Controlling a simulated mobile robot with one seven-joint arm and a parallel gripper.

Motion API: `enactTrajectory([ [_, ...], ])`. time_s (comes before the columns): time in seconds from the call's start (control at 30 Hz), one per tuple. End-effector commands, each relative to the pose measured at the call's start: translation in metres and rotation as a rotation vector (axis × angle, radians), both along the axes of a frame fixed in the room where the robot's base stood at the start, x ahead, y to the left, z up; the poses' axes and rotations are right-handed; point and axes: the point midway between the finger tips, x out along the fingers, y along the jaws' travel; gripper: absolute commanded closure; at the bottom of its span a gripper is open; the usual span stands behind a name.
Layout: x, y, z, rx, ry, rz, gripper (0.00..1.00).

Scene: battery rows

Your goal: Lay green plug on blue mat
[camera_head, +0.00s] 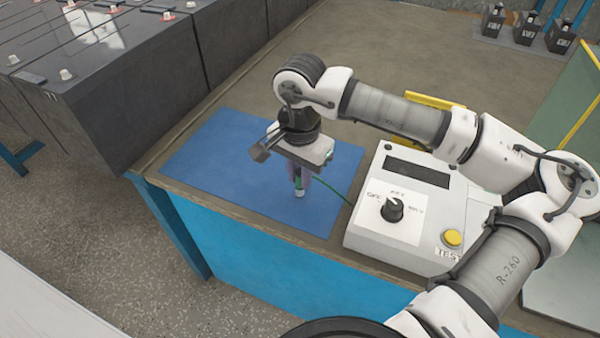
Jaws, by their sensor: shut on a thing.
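The blue mat (222,160) lies flat on the left end of the bench. My gripper (300,182) points down over the right part of the mat. It is shut on the green plug (298,184), which is mostly hidden between the fingers. A green cable runs from the plug to the right, toward the tester. I cannot tell whether the plug's lower end touches the mat.
A white tester box (400,215) with a black knob and yellow button stands just right of the mat. Large black batteries (120,75) stand in rows at the left. Small black items (525,28) stand at the back right. The mat's left part is clear.

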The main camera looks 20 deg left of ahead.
Motion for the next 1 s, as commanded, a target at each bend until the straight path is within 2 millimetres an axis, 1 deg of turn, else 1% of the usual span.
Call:
enactTrajectory([
  [0.07,0.0,0.0,-0.0042,0.001,-0.002,0.0,1.0],
  [0.27,0.0002,0.0001,-0.0041,0.001,-0.002,0.0,1.0],
  [0.43,0.0002,0.0001,-0.0088,0.001,-0.002,0.0,1.0],
  [0.47,0.0002,0.0001,-0.0071,0.001,-0.002,0.0,0.8],
  [0.6,0.0002,0.0,-0.0068,0.001,-0.001,0.0,0.62],
  [0.87,0.0001,0.0,-0.0063,0.001,-0.001,0.0,0.62],
  [1.0,0.0001,0.0001,-0.0002,0.001,-0.002,0.0,0.62],
])
